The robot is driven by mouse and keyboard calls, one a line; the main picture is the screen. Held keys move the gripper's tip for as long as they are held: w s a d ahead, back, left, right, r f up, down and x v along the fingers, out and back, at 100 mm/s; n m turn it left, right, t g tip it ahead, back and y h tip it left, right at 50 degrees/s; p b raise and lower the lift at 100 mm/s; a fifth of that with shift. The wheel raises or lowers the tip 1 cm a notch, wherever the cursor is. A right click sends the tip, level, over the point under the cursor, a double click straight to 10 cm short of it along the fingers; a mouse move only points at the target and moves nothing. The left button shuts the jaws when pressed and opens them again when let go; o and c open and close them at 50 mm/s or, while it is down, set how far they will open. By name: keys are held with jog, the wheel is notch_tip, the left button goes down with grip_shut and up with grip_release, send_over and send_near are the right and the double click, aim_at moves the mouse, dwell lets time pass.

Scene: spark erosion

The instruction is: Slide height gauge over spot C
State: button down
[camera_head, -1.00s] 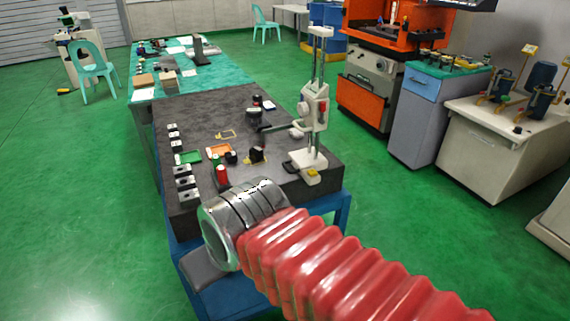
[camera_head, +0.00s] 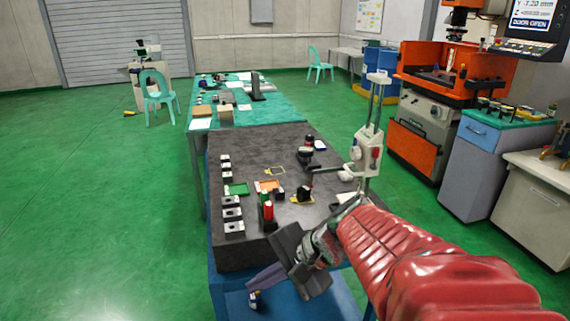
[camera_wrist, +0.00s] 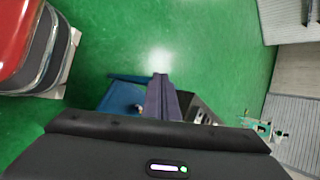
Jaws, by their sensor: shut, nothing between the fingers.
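The height gauge (camera_head: 368,150) stands upright at the right side of the dark granite table (camera_head: 250,150) in the head view. It is tall and pale with twin columns; my red-sleeved arm partly hides its base. Yellow marked outlines show on the granite, one at the middle back (camera_head: 276,170) and one under a small dark object (camera_head: 304,194). I cannot read which is spot C.
Several metal blocks (camera_head: 232,215) line the table's left edge. A green tray (camera_head: 236,190), an orange tray (camera_head: 268,186), a red cylinder (camera_head: 268,212) and a dark round item (camera_head: 305,157) sit mid-table. An orange machine (camera_head: 455,75) stands at right. Green floor (camera_head: 100,220) is free at left.

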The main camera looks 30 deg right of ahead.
jog(key=w+d+r+m+t+h, duration=0.1)
jog(key=w+d+r+m+t, duration=0.2)
jog(key=d+m, duration=0.45)
jog(key=w+d+m+t, duration=0.2)
jog(key=d+m+t, duration=0.25)
jog(key=d, duration=0.55)
jog(key=s+d+m+t+h, duration=0.1)
jog(key=s+d+m+h, duration=0.1)
jog(key=d, duration=0.5)
jog(key=s+d+m+t+h, duration=0.1)
jog(key=s+d+m+h, duration=0.2)
jog(key=d+m, duration=0.3)
jog(key=s+d+r+m+t+h, duration=0.1)
jog(key=s+d+m+h, duration=0.2)
jog(key=d, duration=0.7)
jog(key=shift+s+m+t+h, duration=0.25)
jog(key=shift+m+t+h, duration=0.1)
jog(key=shift+m+h, duration=0.65)
send_near(375, 175)
jog(key=x, duration=0.6)
jog(key=shift+w, duration=0.2)
